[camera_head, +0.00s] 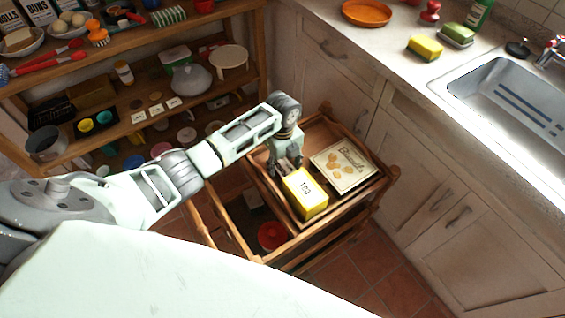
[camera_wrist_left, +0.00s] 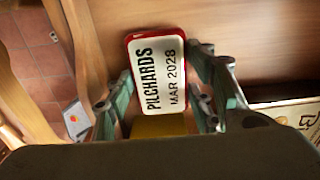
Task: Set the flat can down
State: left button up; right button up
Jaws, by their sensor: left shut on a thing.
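The flat can (camera_wrist_left: 160,72), white with a red rim and the words "PILCHARDS MAR 2028", is between the fingers of my left gripper (camera_wrist_left: 164,88) in the left wrist view. The fingers are shut on its two long sides. In the head view my left gripper (camera_head: 285,166) points down over the back left part of the wooden trolley's top tray (camera_head: 318,132). There the can is hidden by the gripper. I cannot tell whether the can touches the tray. My right gripper is not in view.
A yellow tea box (camera_head: 306,192) stands close in front of the gripper. A cream tin with a biscuit picture (camera_head: 343,165) lies to its right on the tray. A red round thing (camera_head: 271,236) sits lower in the trolley. Shelves (camera_head: 150,55) and cupboards (camera_head: 400,145) stand around.

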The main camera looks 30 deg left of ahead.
aim_at(283, 165)
pick_arm(q)
jog(key=o, duration=1.3)
jog(key=shift+c, duration=0.2)
jog(key=shift+r, duration=0.1)
jog(key=shift+w+r, duration=0.1)
jog(key=shift+r, duration=0.2)
notch_tip(283, 165, up, 11)
jog(key=shift+r+p, duration=0.2)
jog(key=shift+p, duration=0.25)
